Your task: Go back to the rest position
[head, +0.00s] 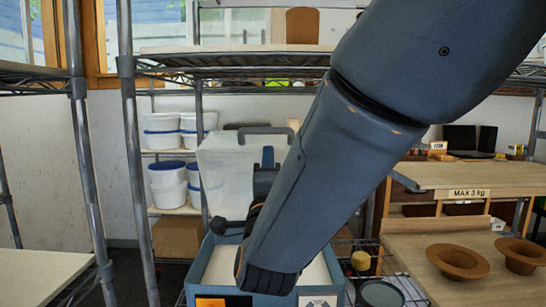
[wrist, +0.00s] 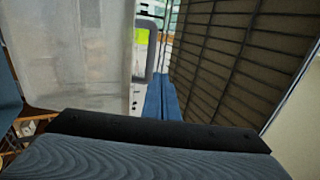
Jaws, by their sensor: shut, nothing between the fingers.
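My arm comes in from the upper right of the head view and bends low near the middle. Beyond the bend, my gripper (head: 268,153) points up in front of a pale grey-white case, partly hidden by my arm. In the wrist view, the two blue fingers of my gripper (wrist: 162,88) lie side by side, shut with nothing between them. A pale panel (wrist: 80,50) fills the left side of that view, close to the fingers. I cannot tell whether they touch it.
Wire shelves with white tubs (head: 168,183) stand behind. The pale case (head: 225,160) has a grey handle. At right, a wooden bench holds brown hat-shaped shades (head: 458,262) below a "MAX 3 kg" shelf (head: 468,194). A dark slatted surface (wrist: 230,60) is right of the fingers.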

